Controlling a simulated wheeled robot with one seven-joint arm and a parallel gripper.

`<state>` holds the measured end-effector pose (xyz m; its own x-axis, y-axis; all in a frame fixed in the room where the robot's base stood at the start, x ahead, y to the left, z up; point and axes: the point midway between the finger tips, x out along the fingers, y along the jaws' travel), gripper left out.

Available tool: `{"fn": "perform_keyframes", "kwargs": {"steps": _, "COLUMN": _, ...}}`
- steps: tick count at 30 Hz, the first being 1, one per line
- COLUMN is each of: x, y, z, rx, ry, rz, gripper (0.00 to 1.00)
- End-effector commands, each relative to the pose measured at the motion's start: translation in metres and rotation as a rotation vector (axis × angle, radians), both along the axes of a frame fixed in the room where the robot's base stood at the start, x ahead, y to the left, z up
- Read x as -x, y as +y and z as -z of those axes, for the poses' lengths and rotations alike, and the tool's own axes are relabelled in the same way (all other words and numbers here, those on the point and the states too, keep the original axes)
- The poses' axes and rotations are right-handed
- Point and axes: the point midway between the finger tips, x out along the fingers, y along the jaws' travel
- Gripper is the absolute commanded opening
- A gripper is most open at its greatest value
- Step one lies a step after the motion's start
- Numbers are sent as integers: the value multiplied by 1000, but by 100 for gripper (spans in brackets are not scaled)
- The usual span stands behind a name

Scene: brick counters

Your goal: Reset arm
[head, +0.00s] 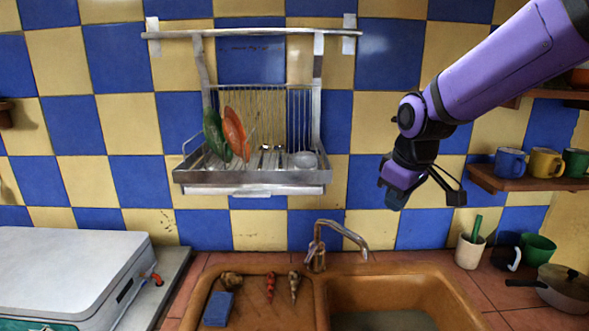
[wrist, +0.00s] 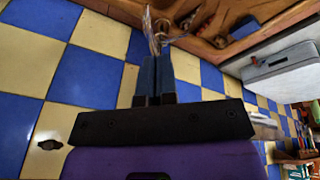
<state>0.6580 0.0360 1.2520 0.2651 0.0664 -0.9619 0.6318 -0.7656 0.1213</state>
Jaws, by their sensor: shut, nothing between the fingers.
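My gripper (head: 393,196) hangs in front of the checkered wall in the head view, at the end of my purple arm coming from the upper right. It is above the right sink basin and to the right of the faucet, clear of both. In the wrist view my gripper (wrist: 154,62) shows its two fingers side by side, closed together with nothing between them. The fingertips point toward the faucet (wrist: 150,25).
A metal dish rack (head: 250,188) with plates hangs on the wall. A shelf (head: 530,183) with mugs is close on the right. Below are the faucet (head: 318,250), sink basin (head: 390,282), a cup (head: 469,250) and a pan (head: 563,288). A white stove (head: 70,265) stands left.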

Motion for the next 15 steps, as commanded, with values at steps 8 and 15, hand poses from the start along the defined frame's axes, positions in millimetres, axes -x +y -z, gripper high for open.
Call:
{"fn": "perform_keyframes", "kwargs": {"steps": 8, "x": 75, "y": -42, "z": -45, "rx": -4, "ry": -67, "rz": 233, "gripper": 0}}
{"fn": "perform_keyframes", "kwargs": {"steps": 15, "x": 143, "y": -73, "z": -65, "rx": -60, "ry": -118, "rz": 434, "gripper": 0}}
